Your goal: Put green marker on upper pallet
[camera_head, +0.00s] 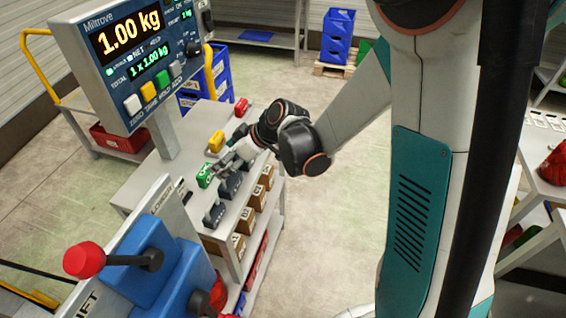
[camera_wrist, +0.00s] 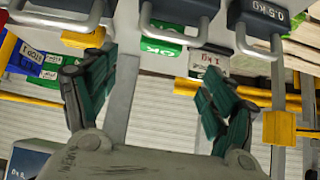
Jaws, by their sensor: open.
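A green marker block (camera_head: 204,175) with white lettering lies on the grey workbench top in the head view. A green piece marked OK (camera_wrist: 160,48) also shows in the wrist view, beyond and between my fingertips. My gripper (camera_head: 226,160) is just above the bench, close to the green marker. In the wrist view my gripper (camera_wrist: 157,75) has its two teal fingers spread apart, with nothing held between them. A wooden pallet (camera_head: 331,70) stands on the floor at the top of the head view, under stacked blue crates. I cannot tell whether it is the upper pallet.
Dark handled weights (camera_head: 214,213) stand beside the green marker. A yellow block (camera_head: 216,141) and a red block (camera_head: 241,107) lie farther along the bench. A scale display (camera_head: 130,50) reading 1.00 kg rises at left. Open floor (camera_head: 340,215) lies right of the bench.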

